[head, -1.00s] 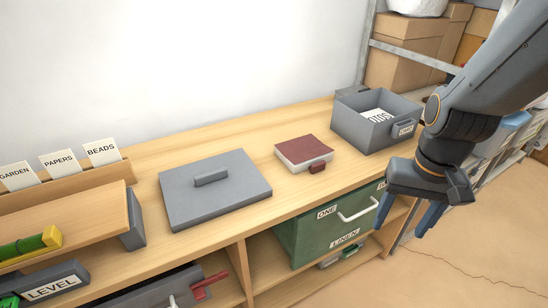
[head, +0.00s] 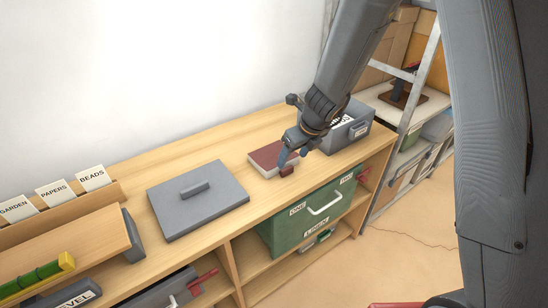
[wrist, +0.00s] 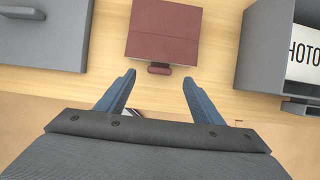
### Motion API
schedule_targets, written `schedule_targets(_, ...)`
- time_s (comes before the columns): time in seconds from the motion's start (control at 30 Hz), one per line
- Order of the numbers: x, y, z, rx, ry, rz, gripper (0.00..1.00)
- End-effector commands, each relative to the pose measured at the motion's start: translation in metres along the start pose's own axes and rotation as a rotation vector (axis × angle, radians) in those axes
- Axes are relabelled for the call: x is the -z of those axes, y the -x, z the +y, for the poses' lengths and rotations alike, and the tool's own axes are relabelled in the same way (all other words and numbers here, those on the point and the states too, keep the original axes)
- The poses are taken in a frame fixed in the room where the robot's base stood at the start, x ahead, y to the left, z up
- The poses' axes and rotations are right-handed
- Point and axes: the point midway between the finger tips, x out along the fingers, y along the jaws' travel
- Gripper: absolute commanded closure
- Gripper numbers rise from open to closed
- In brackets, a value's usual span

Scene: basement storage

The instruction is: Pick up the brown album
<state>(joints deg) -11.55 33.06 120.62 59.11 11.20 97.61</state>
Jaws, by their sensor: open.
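The brown album (head: 264,156) is a small red-brown block with pale page edges and a tab at its front. It lies flat on the wooden bench top between a grey lid and a grey box. In the wrist view the album (wrist: 163,32) is ahead of my gripper, with its tab (wrist: 159,69) facing the gap between the fingers. My gripper (wrist: 158,85) is open and empty, its two blue fingers apart on either side of the tab's line. In the head view my gripper (head: 293,155) hides the album's right part.
A grey lid with a handle (head: 225,203) lies left of the album. A grey open box (head: 357,132) with a paper marked PHOTO stands close on the right. A green drawer box (head: 290,236) sits on the shelf below. Bare bench top lies behind the album.

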Motion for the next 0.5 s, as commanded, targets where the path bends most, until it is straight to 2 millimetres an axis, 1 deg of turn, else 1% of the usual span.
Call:
schedule_targets(0.03,0.001,-0.008,0.000,0.000,-0.001,0.002,0.39)
schedule_targets(0.27,0.004,-0.031,0.000,0.000,0.002,0.002,0.39)
schedule_targets(0.4,0.008,-0.053,0.000,-0.001,0.002,0.002,0.39)
schedule_targets(0.5,0.007,-0.065,0.000,-0.001,0.004,0.002,0.39)
